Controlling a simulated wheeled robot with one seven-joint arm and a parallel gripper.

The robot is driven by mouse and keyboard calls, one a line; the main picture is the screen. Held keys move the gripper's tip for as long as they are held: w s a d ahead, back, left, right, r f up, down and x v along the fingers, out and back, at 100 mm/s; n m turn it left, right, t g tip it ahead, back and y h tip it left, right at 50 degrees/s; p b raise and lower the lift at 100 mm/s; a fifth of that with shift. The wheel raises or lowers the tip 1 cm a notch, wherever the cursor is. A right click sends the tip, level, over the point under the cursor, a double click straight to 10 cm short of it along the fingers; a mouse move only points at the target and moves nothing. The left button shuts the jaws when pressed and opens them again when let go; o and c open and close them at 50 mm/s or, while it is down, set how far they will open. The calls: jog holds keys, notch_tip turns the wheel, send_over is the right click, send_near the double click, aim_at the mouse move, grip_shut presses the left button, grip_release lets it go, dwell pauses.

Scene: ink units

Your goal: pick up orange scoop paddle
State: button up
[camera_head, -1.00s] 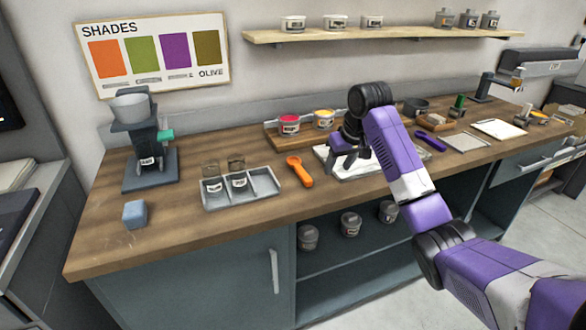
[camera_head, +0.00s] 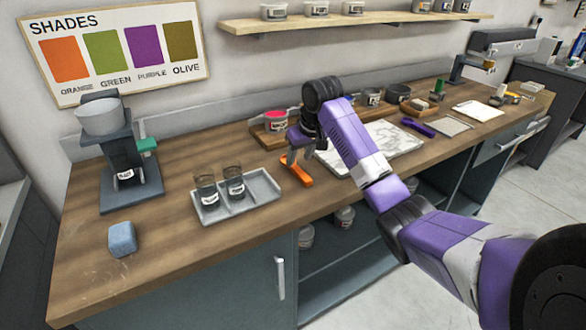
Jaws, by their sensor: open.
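The orange scoop paddle (camera_head: 301,177) lies on the wooden counter between the grey tray and the white marble slab. My gripper (camera_head: 298,158) is open and points down over the scoop's far end, partly hiding it. I cannot tell from this view whether the fingers are beside the scoop or still above it. Nothing shows held in the jaws.
A grey divided tray (camera_head: 262,206) with two dark jars (camera_head: 234,180) stands left of the scoop. The marble slab (camera_head: 400,138) is to the right. A pink ink tub (camera_head: 275,122) is behind. A blue block (camera_head: 122,239) lies front left.

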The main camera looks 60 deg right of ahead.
aim_at(296, 168)
jog(key=shift+x, duration=2.3)
jog(key=shift+s, duration=0.15)
grip_shut()
